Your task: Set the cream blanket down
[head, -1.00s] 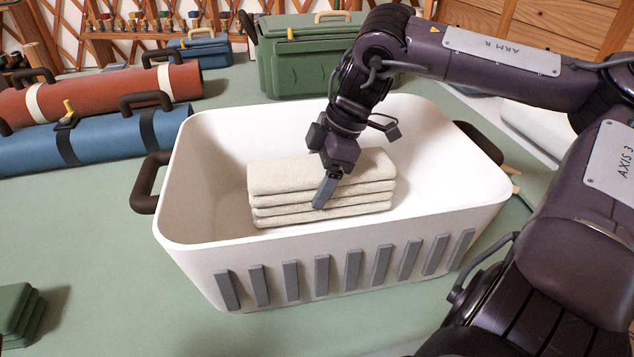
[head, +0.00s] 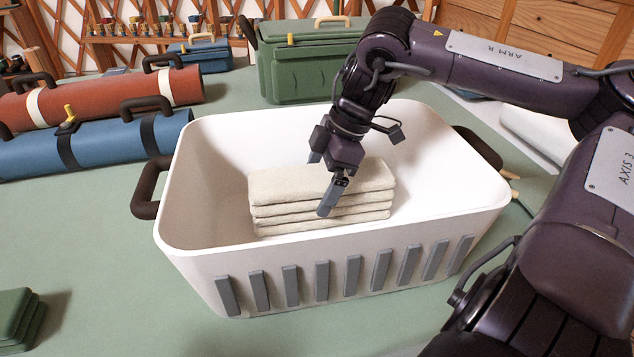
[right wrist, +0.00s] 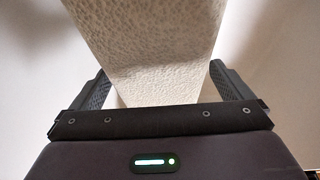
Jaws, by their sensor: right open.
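The cream blanket (head: 285,187) is folded into a stack of several layers. It lies inside the white tub (head: 215,262), toward the front wall. My right gripper (head: 323,186) is over the blanket, its fingers apart on either side of it. In the right wrist view the open fingers of the gripper (right wrist: 160,88) stand clear of the blanket (right wrist: 145,45), with gaps at both sides. My left gripper does not show.
The tub has dark handles (head: 147,187) at both ends. A blue roll (head: 100,143) and a red roll (head: 100,92) lie at left. A green cooler (head: 310,65) stands behind the tub. A green stack (head: 17,317) is at front left.

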